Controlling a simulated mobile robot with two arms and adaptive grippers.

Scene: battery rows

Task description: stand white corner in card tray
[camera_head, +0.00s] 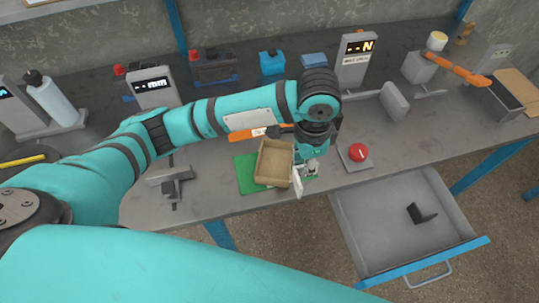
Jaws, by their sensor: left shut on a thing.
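The card tray (262,181) is a small open brown box on a green mat (244,172) near the bench's front edge. My left gripper (309,168) points down just right of the tray and is shut on a small white piece, which looks like the white corner (297,181). The white corner is at the tray's right side, partly hidden by the gripper; I cannot tell whether it touches the tray. The part of the tray that I see inside looks empty. My right gripper is not in view.
A red button (358,152) stands right of the gripper. An open drawer (372,240) holding a black angled piece (422,213) juts out below the bench. A grey clamp-like stand (171,183) is left of the mat. Testers and battery boxes line the back.

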